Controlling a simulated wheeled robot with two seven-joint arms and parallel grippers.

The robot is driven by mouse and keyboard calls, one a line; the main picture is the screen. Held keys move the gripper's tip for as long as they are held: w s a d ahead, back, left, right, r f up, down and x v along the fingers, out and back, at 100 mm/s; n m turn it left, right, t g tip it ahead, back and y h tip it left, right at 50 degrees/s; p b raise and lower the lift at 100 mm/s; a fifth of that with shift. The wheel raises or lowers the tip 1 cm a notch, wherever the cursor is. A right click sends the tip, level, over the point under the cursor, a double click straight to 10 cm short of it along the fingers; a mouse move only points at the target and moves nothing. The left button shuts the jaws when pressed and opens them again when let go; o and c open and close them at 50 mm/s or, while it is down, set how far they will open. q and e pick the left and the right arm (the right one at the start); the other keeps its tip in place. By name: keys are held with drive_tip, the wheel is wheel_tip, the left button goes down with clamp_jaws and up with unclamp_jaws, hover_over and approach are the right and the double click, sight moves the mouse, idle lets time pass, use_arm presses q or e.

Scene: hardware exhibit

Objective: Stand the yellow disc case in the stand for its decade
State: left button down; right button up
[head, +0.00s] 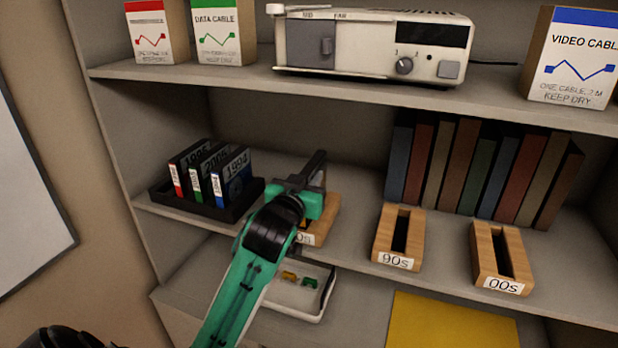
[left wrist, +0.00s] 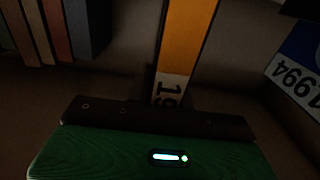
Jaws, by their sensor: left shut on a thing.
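My left gripper (head: 308,188) is shut on the yellow disc case, over or beside the leftmost wooden stand (head: 318,232) on the middle shelf. That stand's label is partly covered and only its end, "0s", shows. In the left wrist view the yellow case (left wrist: 188,38) rises from the jaws, its label starting "19" with the remaining digits hidden. In the head view the gripper mostly hides the case, so I cannot tell whether it is inside the slot. The 90s stand (head: 398,238) and 00s stand (head: 502,260) are empty. My right gripper is out of view.
A black rack (head: 208,208) holds red-, green- and blue-marked cases at left. Books (head: 480,165) stand behind the wooden stands. A player (head: 370,45) and cable boxes sit on the upper shelf. Below are a white tray (head: 318,312) and a yellow sheet (head: 450,322).

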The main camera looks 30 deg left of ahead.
use_arm(q)
drive_tip(key=shift+f+b, duration=0.55)
drive_tip(key=shift+f, duration=0.45)
drive_tip(key=c, duration=1.2)
unclamp_jaws()
drive_tip(key=shift+o, duration=0.2)
drive_tip(key=p+v, duration=0.1)
drive_tip(key=v, duration=0.7)
